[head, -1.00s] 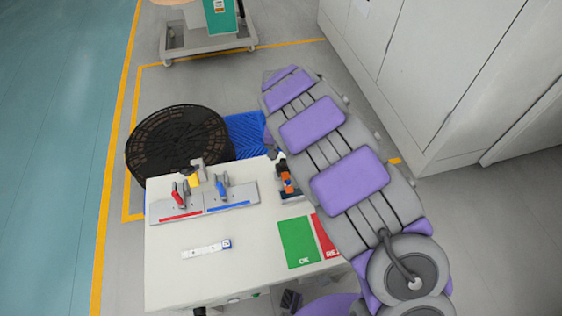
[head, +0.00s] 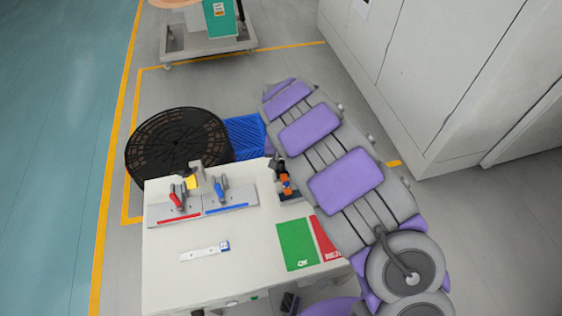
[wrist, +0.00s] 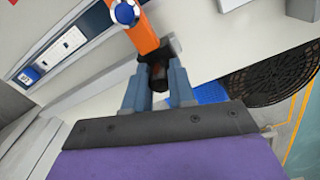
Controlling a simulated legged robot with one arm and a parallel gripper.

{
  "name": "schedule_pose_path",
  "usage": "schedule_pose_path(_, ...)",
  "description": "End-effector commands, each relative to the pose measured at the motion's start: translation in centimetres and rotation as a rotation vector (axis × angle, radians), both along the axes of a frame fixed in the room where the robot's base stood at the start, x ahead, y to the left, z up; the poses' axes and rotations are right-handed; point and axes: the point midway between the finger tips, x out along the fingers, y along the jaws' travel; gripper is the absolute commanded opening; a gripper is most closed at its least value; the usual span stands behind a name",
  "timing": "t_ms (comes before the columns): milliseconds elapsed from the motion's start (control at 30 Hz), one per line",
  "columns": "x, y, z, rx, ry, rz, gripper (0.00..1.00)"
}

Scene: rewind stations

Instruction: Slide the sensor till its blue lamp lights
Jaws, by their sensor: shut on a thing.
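The orange sensor (head: 286,185) sits on a small dark and grey mount (head: 290,197) at the table's right back edge. In the wrist view the orange sensor (wrist: 143,34) rises between and beyond my fingers, with a blue and white round part at its top. Whether a blue lamp is lit I cannot tell. My gripper (wrist: 158,76) is shut on the dark lower end of the sensor. In the head view my arm hides most of the gripper.
A fixture with red and blue levers (head: 200,205) stands left on the white table (head: 170,285). A labelled white strip (head: 205,251) and green (head: 297,245) and red (head: 327,240) pads lie in front. A black round basket (head: 178,145) stands behind.

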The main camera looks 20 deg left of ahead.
Motion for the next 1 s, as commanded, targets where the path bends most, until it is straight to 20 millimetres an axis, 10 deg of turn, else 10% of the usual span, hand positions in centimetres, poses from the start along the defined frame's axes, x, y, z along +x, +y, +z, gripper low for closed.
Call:
schedule_pose_path(600,0.2,-0.2,0.1,-0.001,0.001,-0.001,0.0)
schedule_pose_path(1000,5.2,-8.4,0.3,0.001,0.001,-0.004,0.0)
